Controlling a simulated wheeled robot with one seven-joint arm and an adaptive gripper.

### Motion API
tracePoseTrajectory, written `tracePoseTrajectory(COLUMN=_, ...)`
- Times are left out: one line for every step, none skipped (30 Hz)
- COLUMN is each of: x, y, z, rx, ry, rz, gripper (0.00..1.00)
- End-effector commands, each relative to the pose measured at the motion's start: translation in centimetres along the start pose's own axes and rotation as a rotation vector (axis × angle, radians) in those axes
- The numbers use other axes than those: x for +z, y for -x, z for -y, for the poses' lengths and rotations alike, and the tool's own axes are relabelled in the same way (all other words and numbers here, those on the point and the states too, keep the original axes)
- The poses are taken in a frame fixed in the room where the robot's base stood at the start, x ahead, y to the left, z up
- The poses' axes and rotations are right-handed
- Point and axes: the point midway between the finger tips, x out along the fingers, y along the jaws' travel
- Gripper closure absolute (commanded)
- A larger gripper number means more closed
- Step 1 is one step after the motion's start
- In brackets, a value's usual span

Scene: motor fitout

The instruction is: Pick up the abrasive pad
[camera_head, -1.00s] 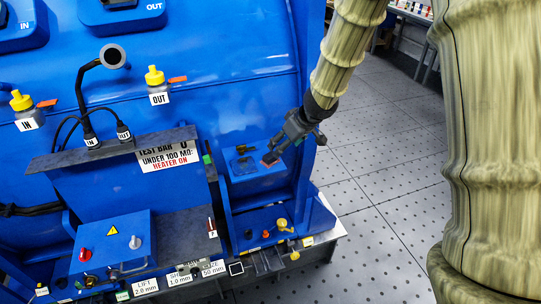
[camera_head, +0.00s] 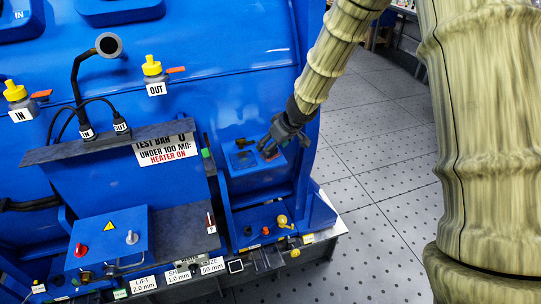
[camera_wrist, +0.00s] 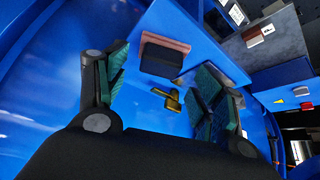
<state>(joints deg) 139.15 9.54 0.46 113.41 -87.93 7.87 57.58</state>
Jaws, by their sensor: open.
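A reddish-brown pad with a dark block against it, which looks like the abrasive pad (camera_wrist: 167,42), lies on a blue ledge in the wrist view. In the head view a small reddish patch (camera_head: 271,156), probably the same pad, shows beside my fingers and is partly hidden. My gripper (camera_wrist: 165,75) is open, with its green-lined fingers on either side of the view. The pad shows beyond and between the fingertips, with no visible contact. In the head view my gripper (camera_head: 274,144) is over the right side of the ledge.
A brass-coloured part (camera_wrist: 172,100) lies close to the pad, near the right finger. The blue machine wall (camera_head: 230,85) rises behind the ledge (camera_head: 252,181). Open floor (camera_head: 375,215) lies to the right.

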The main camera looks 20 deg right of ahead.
Motion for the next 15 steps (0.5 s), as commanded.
tracePoseTrajectory(x=0.24, y=-1.02, z=-0.07, rx=0.000, ry=-0.001, rz=0.001, gripper=0.32)
tracePoseTrajectory(x=0.24, y=-1.34, z=-0.07, rx=0.000, ry=-0.001, rz=0.001, gripper=0.32)
tracePoseTrajectory(x=0.21, y=-1.68, z=-0.07, rx=0.000, ry=-0.001, rz=0.001, gripper=0.32)
tracePoseTrajectory(x=0.17, y=-1.85, z=-0.07, rx=0.000, ry=-0.001, rz=0.001, gripper=0.32)
tracePoseTrajectory(x=0.12, y=-1.95, z=-0.06, rx=0.000, ry=-0.001, rz=0.001, gripper=0.32)
tracePoseTrajectory(x=0.07, y=-1.99, z=-0.07, rx=0.001, ry=0.000, rz=0.000, gripper=0.32)
tracePoseTrajectory(x=0.03, y=-1.98, z=-0.07, rx=0.001, ry=0.000, rz=0.000, gripper=0.32)
tracePoseTrajectory(x=0.02, y=-1.95, z=-0.06, rx=0.001, ry=0.000, rz=0.000, gripper=0.32)
tracePoseTrajectory(x=0.01, y=-1.92, z=-0.06, rx=0.001, ry=0.000, rz=0.000, gripper=0.32)
tracePoseTrajectory(x=0.01, y=-1.92, z=-0.05, rx=0.001, ry=0.000, rz=0.000, gripper=0.32)
tracePoseTrajectory(x=0.02, y=-1.92, z=-0.05, rx=0.001, ry=0.000, rz=0.000, gripper=0.32)
tracePoseTrajectory(x=0.02, y=-1.92, z=-0.05, rx=0.001, ry=0.000, rz=0.000, gripper=0.36)
tracePoseTrajectory(x=0.03, y=-1.92, z=-0.05, rx=0.000, ry=0.000, rz=0.000, gripper=0.41)
tracePoseTrajectory(x=0.03, y=-1.92, z=-0.05, rx=0.000, ry=0.000, rz=0.000, gripper=0.47)
tracePoseTrajectory(x=0.03, y=-1.92, z=-0.05, rx=0.000, ry=0.000, rz=0.000, gripper=0.54)
